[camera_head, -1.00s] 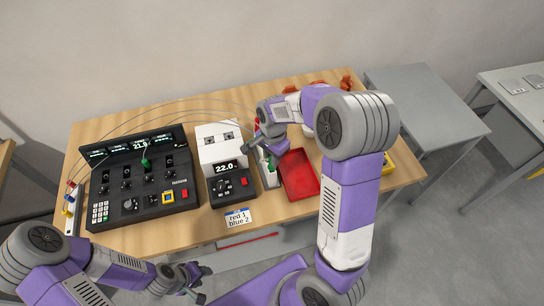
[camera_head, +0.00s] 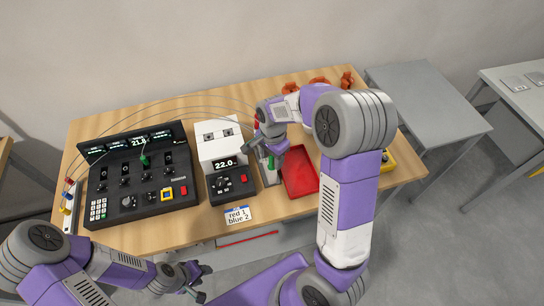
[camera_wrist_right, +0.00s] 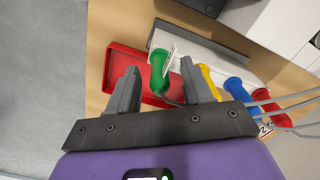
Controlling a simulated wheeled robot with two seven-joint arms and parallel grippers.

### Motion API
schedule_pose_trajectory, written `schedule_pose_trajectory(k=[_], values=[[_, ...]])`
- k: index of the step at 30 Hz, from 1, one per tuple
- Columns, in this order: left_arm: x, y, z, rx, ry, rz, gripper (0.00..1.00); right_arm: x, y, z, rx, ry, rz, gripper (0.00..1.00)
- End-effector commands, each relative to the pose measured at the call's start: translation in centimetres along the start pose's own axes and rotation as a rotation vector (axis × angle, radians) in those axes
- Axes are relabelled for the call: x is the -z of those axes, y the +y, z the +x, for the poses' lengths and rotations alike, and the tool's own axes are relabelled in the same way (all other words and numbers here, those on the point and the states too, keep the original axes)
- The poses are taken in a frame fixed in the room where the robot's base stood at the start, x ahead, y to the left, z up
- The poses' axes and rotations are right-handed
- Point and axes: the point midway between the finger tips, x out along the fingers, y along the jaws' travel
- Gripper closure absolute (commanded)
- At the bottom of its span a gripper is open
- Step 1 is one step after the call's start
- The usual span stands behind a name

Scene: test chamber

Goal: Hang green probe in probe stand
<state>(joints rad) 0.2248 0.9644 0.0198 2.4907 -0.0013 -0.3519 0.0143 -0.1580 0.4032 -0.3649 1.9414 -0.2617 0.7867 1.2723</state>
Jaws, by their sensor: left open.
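The green probe (camera_wrist_right: 159,72) shows in the right wrist view, between my right gripper's fingers in the picture, near the left end of the pale probe stand (camera_wrist_right: 186,58). A white tag is beside its top. My right gripper (camera_wrist_right: 160,88) is open, with clear gaps beside the probe; I cannot tell its depth relative to it. Yellow (camera_wrist_right: 208,80), blue (camera_wrist_right: 237,89) and red (camera_wrist_right: 257,74) probes are along the stand. In the head view, my right gripper (camera_head: 268,151) partly hides the stand and green probe (camera_head: 271,162). My left gripper (camera_head: 203,282) is open and empty, in front of the table.
A red tray (camera_head: 301,174) lies just right of the stand. A white and black meter reading 22.0 (camera_head: 231,182) stands left of it, with a larger black console (camera_head: 143,188) further left. Cables arch behind. A label card (camera_head: 238,214) lies at the front edge.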

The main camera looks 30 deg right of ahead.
Motion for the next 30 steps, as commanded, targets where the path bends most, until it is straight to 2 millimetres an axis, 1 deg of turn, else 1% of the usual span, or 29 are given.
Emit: schedule_pose_trajectory(k=[5,8,11,15,18,21,24,30], values=[[0.0,0.0,0.0,0.0,0.0,0.0,0.57,0.0,0.0,0.0,0.0,0.0,0.0,0.5],[0.0,0.0,-0.1,0.0,0.0,0.0,0.57,0.0,0.0,-0.6,0.002,0.0,0.0,0.5],[0.0,0.1,-0.2,0.0,0.0,0.0,0.57,0.0,-0.1,-2.0,0.004,0.001,-0.001,0.5],[0.0,0.1,-0.4,0.0,0.0,0.0,0.57,0.0,-0.1,-4.5,0.005,0.001,-0.001,0.5],[0.0,0.2,-0.5,0.0,0.0,0.0,0.57,0.0,-0.1,-6.0,0.004,0.001,0.0,0.5],[0.0,0.2,-0.6,0.0,0.0,0.0,0.57,0.0,-0.1,-7.0,0.003,0.001,0.0,0.5],[0.0,0.2,-0.6,0.0,0.0,0.0,0.57,0.0,0.0,-7.5,0.001,0.0,0.0,0.5],[0.0,0.2,-0.6,0.0,0.0,0.0,0.57,0.0,0.0,-7.6,0.0,0.0,0.0,0.5]])
